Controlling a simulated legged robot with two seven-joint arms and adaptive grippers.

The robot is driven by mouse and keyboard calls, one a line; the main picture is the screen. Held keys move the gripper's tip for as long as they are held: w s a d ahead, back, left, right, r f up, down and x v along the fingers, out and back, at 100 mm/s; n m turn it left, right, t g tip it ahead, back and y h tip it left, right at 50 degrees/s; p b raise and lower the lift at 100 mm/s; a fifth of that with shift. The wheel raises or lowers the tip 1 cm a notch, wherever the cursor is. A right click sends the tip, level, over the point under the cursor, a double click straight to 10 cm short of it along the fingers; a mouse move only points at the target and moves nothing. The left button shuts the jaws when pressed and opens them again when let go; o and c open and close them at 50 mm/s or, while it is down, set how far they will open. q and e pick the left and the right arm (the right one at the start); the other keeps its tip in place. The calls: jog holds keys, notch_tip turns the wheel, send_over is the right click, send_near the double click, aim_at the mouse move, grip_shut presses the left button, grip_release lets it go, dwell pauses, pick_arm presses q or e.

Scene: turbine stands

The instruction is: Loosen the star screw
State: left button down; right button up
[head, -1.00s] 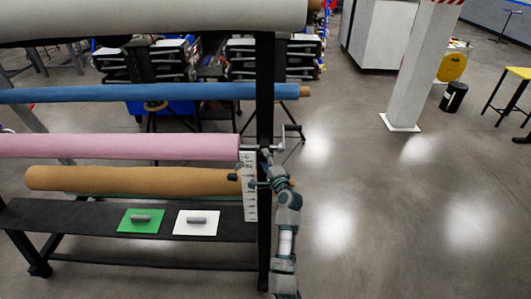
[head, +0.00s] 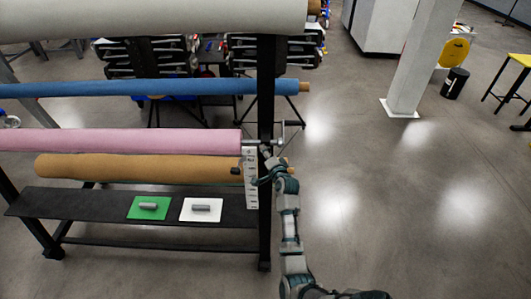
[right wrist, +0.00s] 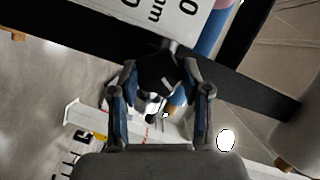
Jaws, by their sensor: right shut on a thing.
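The star screw shows as a black knob (right wrist: 158,70) in the right wrist view, beside a white scale marked in mm (right wrist: 160,22). My right gripper (right wrist: 160,75) has its two fingers around the knob and is shut on it. The fingertips hide part of the knob. In the head view my right gripper (head: 268,170) is at the black upright post, next to the white scale (head: 251,180). The screw cannot be told clearly there. My left gripper is not in view.
A rack with a black post (head: 266,85) holds blue (head: 150,89), pink (head: 120,140) and tan (head: 130,167) rolls. A crank handle (head: 282,133) sticks out above my gripper. Green (head: 149,208) and white (head: 201,209) plates lie on the black shelf.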

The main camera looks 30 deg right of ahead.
jog(key=shift+d+f, duration=0.1)
jog(key=o, duration=0.7)
jog(key=shift+o, duration=0.9)
jog(key=shift+d, duration=0.15)
jog(key=v, duration=1.1)
jog(key=shift+s, duration=0.4)
